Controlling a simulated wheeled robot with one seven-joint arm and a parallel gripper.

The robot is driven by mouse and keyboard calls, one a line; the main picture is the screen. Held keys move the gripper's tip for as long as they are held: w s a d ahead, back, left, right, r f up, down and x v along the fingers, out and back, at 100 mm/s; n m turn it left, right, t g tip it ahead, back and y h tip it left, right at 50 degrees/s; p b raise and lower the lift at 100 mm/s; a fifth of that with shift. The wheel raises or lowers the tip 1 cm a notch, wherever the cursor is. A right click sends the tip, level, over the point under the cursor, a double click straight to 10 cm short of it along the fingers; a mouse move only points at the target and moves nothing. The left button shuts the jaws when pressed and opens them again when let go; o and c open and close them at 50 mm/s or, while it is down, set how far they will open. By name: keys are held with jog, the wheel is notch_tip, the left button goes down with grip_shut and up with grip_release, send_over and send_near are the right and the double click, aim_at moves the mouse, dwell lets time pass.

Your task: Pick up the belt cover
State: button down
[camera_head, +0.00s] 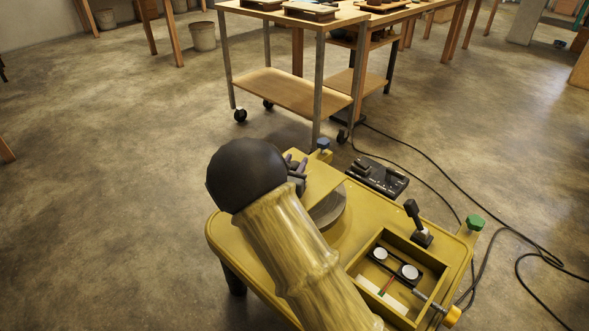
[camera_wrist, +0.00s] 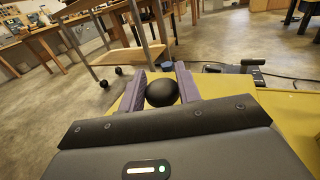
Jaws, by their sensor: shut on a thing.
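The belt cover (camera_head: 318,182) is a yellow plate on the yellow machine, beside and partly over a grey wheel (camera_head: 331,208). My gripper (camera_head: 297,165) is at its far left edge, and my dark wrist and yellow arm hide much of this area. In the wrist view, my gripper's two grey-purple fingers (camera_wrist: 162,88) are on either side of a round black knob (camera_wrist: 162,93), shut on it. The knob appears to belong to the cover. I cannot tell whether the cover is raised off the machine.
An open yellow compartment (camera_head: 397,241) holds small parts. A black lever (camera_head: 418,224) and a green knob (camera_head: 475,222) stand nearby. A black pedal unit (camera_head: 377,177) and cables lie on the floor behind. A wheeled trolley (camera_head: 290,92) stands beyond; floor at left is clear.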

aim_at(294, 163)
notch_tip(294, 163, up, 6)
jog(key=shift+r+p, duration=0.15)
jog(key=shift+p, duration=0.95)
jog(key=r+p, duration=0.1)
jog(key=p, duration=0.1)
jog(key=r+p, duration=0.1)
jog(key=p, duration=0.2)
jog(key=d+r+p, duration=0.1)
jog(key=p, duration=0.1)
jog(key=shift+s, duration=0.25)
jog(key=s+d+r+n+y+p, duration=0.1)
jog(key=s+d+r+p, duration=0.3)
jog(key=r+p, duration=0.5)
jog(key=s+d+r+n+t+y+p, duration=0.1)
jog(key=s+r+p, duration=0.5)
jog(key=p, duration=2.2)
jog(key=s+d+r+n+y+p, duration=0.2)
jog(key=s+d+r+y+p, duration=0.2)
jog(key=r+p, duration=0.9)
jog(key=d+p, duration=0.3)
jog(key=p, duration=0.2)
jog(key=shift+s+y+p, duration=0.3)
jog(key=shift+s+y, duration=0.1)
jog(key=shift+d, duration=0.1)
